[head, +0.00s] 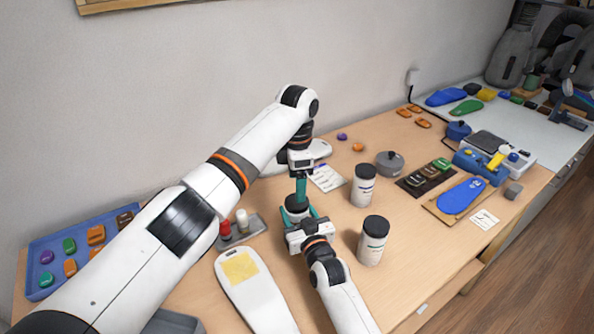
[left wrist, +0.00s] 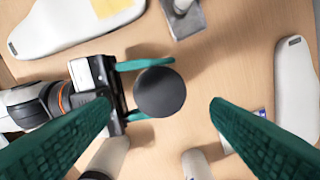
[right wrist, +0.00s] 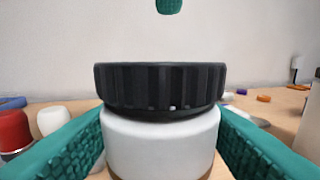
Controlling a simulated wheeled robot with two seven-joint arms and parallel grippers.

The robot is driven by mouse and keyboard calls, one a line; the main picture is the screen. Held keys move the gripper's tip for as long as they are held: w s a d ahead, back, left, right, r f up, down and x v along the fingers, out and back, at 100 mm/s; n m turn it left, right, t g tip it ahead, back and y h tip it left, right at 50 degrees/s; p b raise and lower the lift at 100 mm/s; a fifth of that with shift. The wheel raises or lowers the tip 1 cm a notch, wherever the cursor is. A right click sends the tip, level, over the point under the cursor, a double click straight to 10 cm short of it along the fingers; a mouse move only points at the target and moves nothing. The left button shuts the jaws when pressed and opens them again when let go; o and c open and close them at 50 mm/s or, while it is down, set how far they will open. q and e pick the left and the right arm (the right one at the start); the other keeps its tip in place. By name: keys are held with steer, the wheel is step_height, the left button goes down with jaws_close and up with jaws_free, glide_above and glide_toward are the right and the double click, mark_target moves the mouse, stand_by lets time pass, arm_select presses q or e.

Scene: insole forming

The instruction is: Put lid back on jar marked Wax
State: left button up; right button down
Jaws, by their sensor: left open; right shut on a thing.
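A white jar (right wrist: 160,140) with a wide black ribbed lid (right wrist: 160,88) stands between my right gripper's fingers. The lid rests over the jar's mouth, about level; I cannot tell whether it is tightened. My right gripper (head: 302,214) is shut on the jar's body. My left gripper (head: 300,190) points down just above the lid, open and empty; in the left wrist view its fingers lie apart on both sides of the round lid top (left wrist: 160,92). No label shows on the held jar, so its marking is hidden.
Two other black-lidded white jars, a rear one (head: 363,186) and a front one (head: 373,240), stand to the right. A white foot form (head: 262,300) with a yellow patch lies in front. A small grey tray (head: 255,224) with red and white bottles is left. A blue tray (head: 40,290) is far left.

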arm_select(q)
steer(key=shift+f, duration=2.65)
steer(key=shift+c, duration=0.5)
